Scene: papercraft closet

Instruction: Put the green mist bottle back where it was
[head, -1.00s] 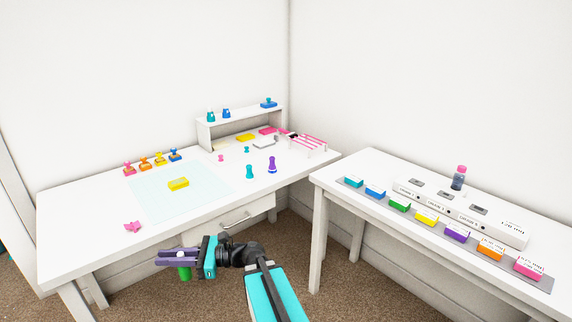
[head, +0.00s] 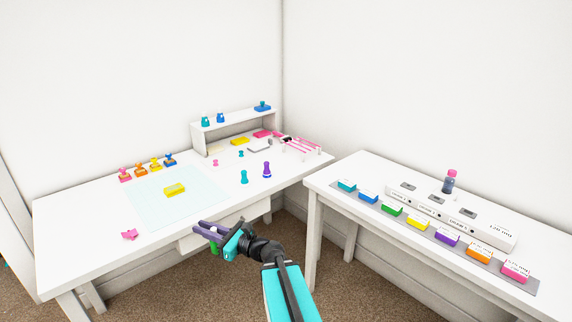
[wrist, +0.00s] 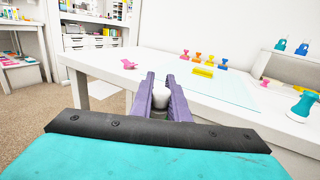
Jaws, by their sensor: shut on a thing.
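My gripper (head: 209,229) is shut on the green mist bottle (head: 214,248), whose green body hangs below the purple fingers in the head view. In the wrist view its white top (wrist: 160,97) shows between the fingers (wrist: 162,80); the rest is hidden. The gripper is in front of the white craft table (head: 75,262), near its front edge and drawer. I cannot tell the exact gap between bottle and table.
A pale mat (head: 165,205) with a yellow block (head: 174,190) lies on the table. Several stamps (head: 155,163) stand behind it, and a teal stamp (head: 244,177) and purple stamp (head: 267,170) stand to the right. A second table (head: 330,205) holds coloured pads and a dark bottle (head: 449,182).

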